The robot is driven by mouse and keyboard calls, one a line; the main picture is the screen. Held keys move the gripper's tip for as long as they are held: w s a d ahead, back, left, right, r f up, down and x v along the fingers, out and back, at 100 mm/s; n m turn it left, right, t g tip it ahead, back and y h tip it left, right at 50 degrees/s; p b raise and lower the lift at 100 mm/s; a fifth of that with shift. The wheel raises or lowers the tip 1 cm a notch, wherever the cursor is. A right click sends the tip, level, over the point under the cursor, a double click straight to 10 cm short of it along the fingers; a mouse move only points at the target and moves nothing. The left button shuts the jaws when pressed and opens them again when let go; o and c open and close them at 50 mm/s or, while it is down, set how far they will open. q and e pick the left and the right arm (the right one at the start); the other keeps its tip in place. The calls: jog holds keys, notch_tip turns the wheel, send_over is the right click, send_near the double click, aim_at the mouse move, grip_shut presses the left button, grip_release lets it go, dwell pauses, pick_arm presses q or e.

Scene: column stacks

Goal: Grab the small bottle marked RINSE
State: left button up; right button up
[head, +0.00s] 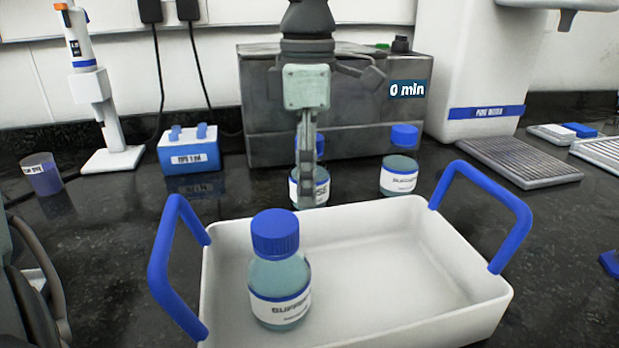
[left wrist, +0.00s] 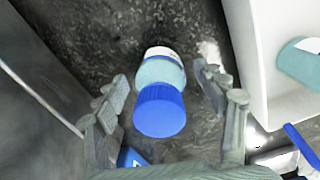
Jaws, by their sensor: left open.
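A small bottle (head: 322,188) with a blue cap and pale teal body stands on the dark bench behind the white tray. Its label is partly hidden by my gripper; the letters "SE" show. My left gripper (head: 307,190) points down in front of it in the head view. In the left wrist view the open fingers (left wrist: 163,88) lie on either side of a blue-capped bottle (left wrist: 160,108), with gaps to both fingers. A similar bottle (head: 399,178) stands to the right; its label is hard to read. A bottle marked "BUFFE…" (head: 280,290) stands in the tray. My right gripper is not in view.
The white tray (head: 480,300) with blue handles (head: 178,260) fills the front. A grey metal box (head: 350,110) reading "0 min" stands close behind the bottles. A blue rack (head: 188,155), a pipette stand (head: 112,158) and a cup (head: 42,175) are at left.

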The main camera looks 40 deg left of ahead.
pick_arm(q)
jog(key=c, duration=1.4)
jog(key=shift+r, duration=0.1)
